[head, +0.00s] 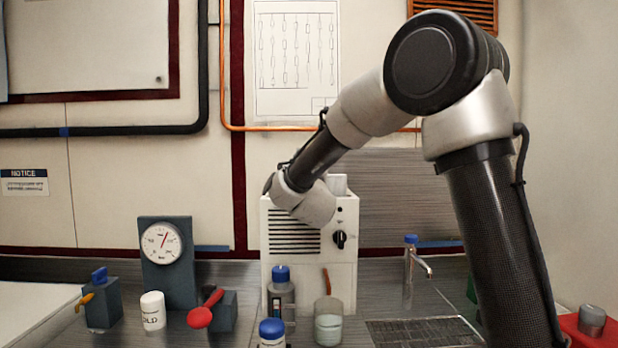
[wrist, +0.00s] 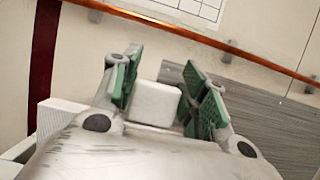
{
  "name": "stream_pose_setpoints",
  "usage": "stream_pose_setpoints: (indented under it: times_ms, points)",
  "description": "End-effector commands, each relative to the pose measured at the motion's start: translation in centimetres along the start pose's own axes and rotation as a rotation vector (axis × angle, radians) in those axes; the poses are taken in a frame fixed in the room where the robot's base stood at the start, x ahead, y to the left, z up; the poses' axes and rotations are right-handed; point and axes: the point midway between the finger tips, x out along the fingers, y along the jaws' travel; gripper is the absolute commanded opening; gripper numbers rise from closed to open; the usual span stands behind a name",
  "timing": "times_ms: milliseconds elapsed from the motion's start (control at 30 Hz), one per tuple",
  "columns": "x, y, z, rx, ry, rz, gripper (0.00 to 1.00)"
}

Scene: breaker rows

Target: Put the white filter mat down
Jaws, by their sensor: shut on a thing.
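The white filter mat (wrist: 155,103) shows in the wrist view as a small pale block between the two green-padded fingers of my gripper (wrist: 153,80). My gripper is shut on it. In the head view my wrist hangs in front of the upper left of a white louvred unit (head: 349,262), and my fingers and the mat are hidden behind it. A white edge (head: 338,183) stands up above the unit's top; I cannot tell whether it belongs to the unit.
Blue-capped bottles (head: 281,300) and a glass beaker (head: 328,322) stand before the unit. A dial gauge (head: 162,243), a white jar (head: 152,310) and a red-handled switch (head: 201,317) are at left. A tap (head: 411,262) and drain grid (head: 420,333) are at right.

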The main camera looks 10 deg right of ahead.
Motion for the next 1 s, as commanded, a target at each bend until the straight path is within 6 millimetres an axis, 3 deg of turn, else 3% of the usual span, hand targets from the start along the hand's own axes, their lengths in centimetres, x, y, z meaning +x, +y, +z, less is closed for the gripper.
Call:
stream_pose_setpoints:
  times_ms: [400, 1000]
  points:
    - [-1.7, 0.1, -4.4, 0.000, 0.001, 0.001, 0.02]
    - [-2.1, 0.0, -5.4, 0.000, 0.000, 0.000, 0.02]
